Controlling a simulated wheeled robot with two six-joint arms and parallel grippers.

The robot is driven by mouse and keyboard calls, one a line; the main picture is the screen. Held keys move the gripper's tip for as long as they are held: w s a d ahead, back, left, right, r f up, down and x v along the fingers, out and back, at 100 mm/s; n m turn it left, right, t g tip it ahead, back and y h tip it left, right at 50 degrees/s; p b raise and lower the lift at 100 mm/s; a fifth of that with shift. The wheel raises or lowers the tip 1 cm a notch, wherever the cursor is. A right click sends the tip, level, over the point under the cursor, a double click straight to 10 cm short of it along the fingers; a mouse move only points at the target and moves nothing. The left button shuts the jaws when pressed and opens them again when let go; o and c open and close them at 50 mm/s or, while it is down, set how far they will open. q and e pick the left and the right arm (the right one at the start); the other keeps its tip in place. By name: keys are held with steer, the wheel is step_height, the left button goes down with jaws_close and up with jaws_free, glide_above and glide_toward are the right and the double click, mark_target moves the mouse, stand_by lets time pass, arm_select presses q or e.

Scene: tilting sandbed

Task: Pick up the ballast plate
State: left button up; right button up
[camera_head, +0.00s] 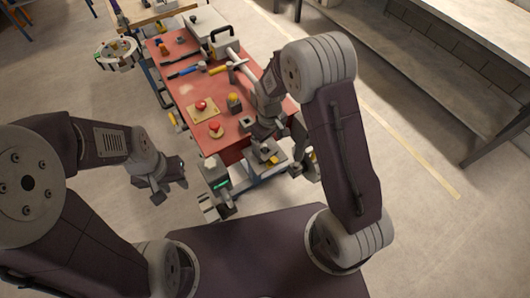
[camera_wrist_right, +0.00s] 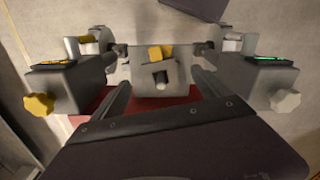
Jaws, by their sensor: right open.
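A grey block with a yellow patch and a short pale knob (camera_wrist_right: 172,88) sits between two posts in the right wrist view. It may be the ballast plate, but I cannot tell for sure. In the head view it shows small at the table's near end (camera_head: 268,154). My right gripper (camera_head: 264,138) is over this end of the table. Its two fingers (camera_wrist_right: 163,92) are apart, one toward each side of the block, with nothing held. My left gripper (camera_head: 171,190) hangs open and empty over the floor, left of the table.
A grey post with a green display (camera_wrist_right: 270,75) and one with a yellow knob (camera_wrist_right: 65,85) flank the block. The red table (camera_head: 190,92) bears red buttons, tools and a white case (camera_head: 208,28). A long bench (camera_head: 440,70) stands at right.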

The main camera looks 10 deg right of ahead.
steer(key=shift+s+d+f, duration=0.2)
steer(key=shift+f, duration=0.45)
steer(key=f, duration=0.4)
steer(key=shift+w+f+p, duration=0.25)
steer(key=shift+f+p, duration=0.1)
steer(key=shift+f, duration=0.3)
steer(key=c, duration=1.5)
step_height(320, 180, up, 10)
step_height(320, 180, up, 7)
steer(key=p, duration=0.6)
glide_above(269, 154)
steer(key=shift+s+f, duration=0.1)
steer(key=shift+f, duration=0.05)
